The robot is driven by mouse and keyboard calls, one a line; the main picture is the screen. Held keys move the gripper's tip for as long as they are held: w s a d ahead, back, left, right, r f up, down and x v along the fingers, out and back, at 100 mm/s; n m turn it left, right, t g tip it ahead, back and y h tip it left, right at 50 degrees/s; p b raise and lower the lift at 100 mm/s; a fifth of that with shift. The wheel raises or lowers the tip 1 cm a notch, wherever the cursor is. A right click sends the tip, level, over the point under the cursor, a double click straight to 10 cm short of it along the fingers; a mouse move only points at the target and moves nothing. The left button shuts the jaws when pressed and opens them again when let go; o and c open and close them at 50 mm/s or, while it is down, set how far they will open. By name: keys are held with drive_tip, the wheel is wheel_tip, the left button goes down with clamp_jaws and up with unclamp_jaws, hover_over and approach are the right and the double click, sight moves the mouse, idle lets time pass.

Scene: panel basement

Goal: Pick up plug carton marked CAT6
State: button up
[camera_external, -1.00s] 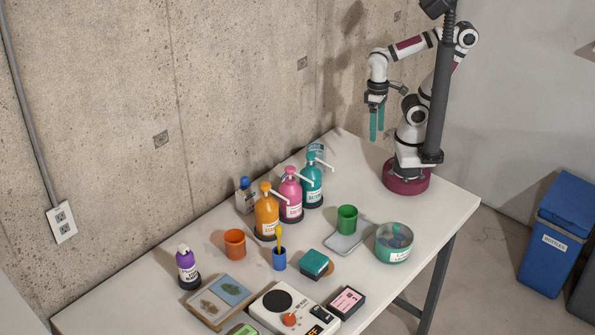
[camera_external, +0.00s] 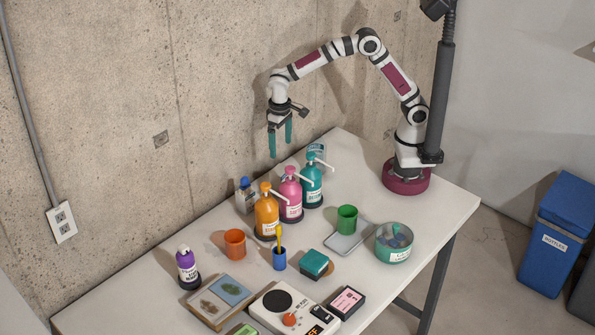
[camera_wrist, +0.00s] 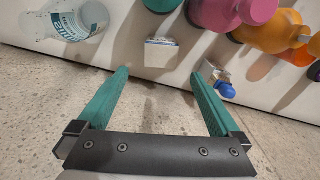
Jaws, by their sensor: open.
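In the wrist view a small white box (camera_wrist: 162,54) with a bluish upper edge stands by the wall, between and beyond my fingertips. It may be the CAT6 carton; its marking is not legible. I cannot make it out in the external view, where the pump bottles may hide it. My gripper (camera_external: 280,149) is open and empty, pointing down in the air near the wall, above the row of pump bottles. In the wrist view its teal fingers (camera_wrist: 160,74) are wide apart and touch nothing.
Orange (camera_external: 266,215), pink (camera_external: 290,198) and teal (camera_external: 312,186) pump bottles stand close by. A blue-capped container (camera_external: 245,196) and a clear bottle (camera_wrist: 72,22) flank the white box. Cups, a tin (camera_external: 393,243) and boxes fill the front. The concrete wall (camera_external: 240,90) is close behind.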

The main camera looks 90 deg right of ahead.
sight(281, 170)
drive_tip(key=f, duration=1.1)
drive_tip(key=shift+w+f, duration=0.2)
drive_tip(key=shift+c, duration=0.3)
drive_tip(key=shift+r, duration=0.15)
drive_tip(key=c, duration=1.3)
